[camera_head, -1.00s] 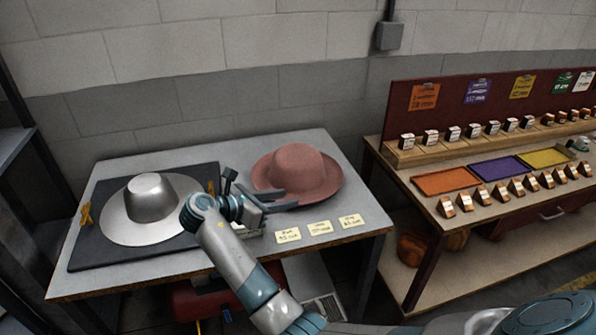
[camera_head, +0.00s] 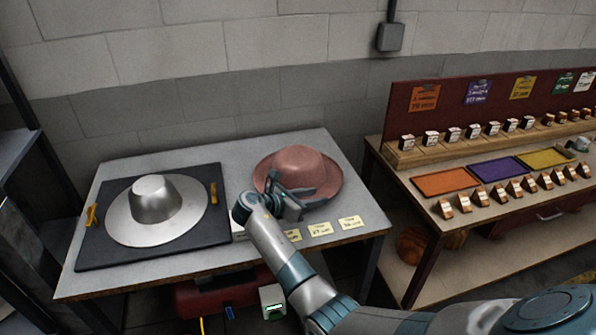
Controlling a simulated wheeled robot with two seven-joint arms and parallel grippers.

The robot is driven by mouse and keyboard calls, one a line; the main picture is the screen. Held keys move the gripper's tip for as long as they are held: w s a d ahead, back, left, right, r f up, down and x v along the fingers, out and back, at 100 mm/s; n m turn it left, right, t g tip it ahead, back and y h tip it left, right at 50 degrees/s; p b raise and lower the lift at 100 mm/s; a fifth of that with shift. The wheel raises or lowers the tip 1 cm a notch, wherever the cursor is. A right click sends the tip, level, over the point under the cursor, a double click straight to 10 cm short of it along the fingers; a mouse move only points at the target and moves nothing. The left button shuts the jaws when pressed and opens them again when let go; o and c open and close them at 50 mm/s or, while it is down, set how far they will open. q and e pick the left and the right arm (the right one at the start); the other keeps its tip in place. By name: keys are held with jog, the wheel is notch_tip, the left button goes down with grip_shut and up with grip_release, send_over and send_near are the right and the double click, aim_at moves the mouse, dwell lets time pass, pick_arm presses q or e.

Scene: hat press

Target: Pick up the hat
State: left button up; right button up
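A pink felt hat (camera_head: 303,168) with a round crown and wide brim lies on the grey table (camera_head: 130,283), right of its middle. My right gripper (camera_head: 291,188) is at the hat's front-left side. Its fingers look spread and overlap the brim in the picture, hiding part of it. I cannot tell whether they touch the brim. My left gripper is not in view.
A silver metal hat form (camera_head: 156,200) sits on a dark plate (camera_head: 100,257) with yellow handles, left of the hat. Small paper notes (camera_head: 320,229) lie at the table's front right. A second table (camera_head: 395,182) with colored trays and small boxes stands to the right.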

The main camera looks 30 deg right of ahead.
jog(key=shift+d+f, duration=0.1)
jog(key=shift+d, duration=0.05)
jog(key=shift+w+d+f+p, duration=0.1)
jog(key=shift+d+f+p, duration=0.15)
jog(key=shift+d+p, duration=0.2)
jog(key=x, duration=0.2)
jog(key=p+x, duration=0.1)
jog(key=x, duration=0.1)
jog(key=shift+f, duration=0.3)
